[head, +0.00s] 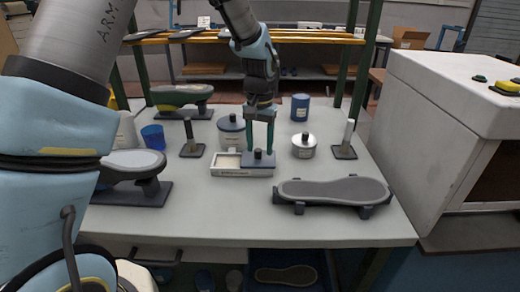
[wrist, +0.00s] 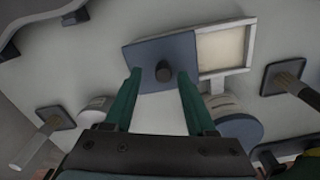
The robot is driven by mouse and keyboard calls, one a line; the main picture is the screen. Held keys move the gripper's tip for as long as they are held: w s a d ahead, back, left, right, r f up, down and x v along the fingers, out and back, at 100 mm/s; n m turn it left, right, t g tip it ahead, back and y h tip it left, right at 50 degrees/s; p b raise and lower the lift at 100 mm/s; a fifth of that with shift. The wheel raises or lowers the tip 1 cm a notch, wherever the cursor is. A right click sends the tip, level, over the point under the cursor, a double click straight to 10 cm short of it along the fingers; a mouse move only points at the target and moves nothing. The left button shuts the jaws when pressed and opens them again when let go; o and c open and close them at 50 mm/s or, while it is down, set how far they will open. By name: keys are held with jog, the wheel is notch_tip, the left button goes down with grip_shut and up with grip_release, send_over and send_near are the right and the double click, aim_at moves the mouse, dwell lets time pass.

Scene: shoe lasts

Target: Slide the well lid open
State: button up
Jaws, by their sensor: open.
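The well (head: 227,163) is a shallow pale box on the table's middle, and its light inside also shows in the wrist view (wrist: 221,48). The blue-grey lid (head: 259,161) covers its right part in the head view, leaving the left part uncovered. A dark knob (head: 258,154) stands on the lid; it also shows in the wrist view (wrist: 163,71). My gripper (head: 259,148) is over the lid, pointing down. In the wrist view its green fingers (wrist: 160,75) are apart, one on each side of the knob, with gaps visible. I cannot tell how close the fingertips are to the lid.
A shoe sole on a stand (head: 333,190) lies to the right, and a shoe last (head: 132,168) to the left. A grey lidded pot (head: 231,132), a white pot (head: 304,147), a blue cup (head: 153,137) and a blue canister (head: 300,107) stand around. The front table (head: 250,225) is clear.

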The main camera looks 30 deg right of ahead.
aim_at(260, 150)
notch_tip(260, 150, up, 9)
jog(key=b, duration=0.1)
jog(key=shift+r+b, duration=0.2)
jog(key=shift+b, duration=0.15)
dwell(0.3)
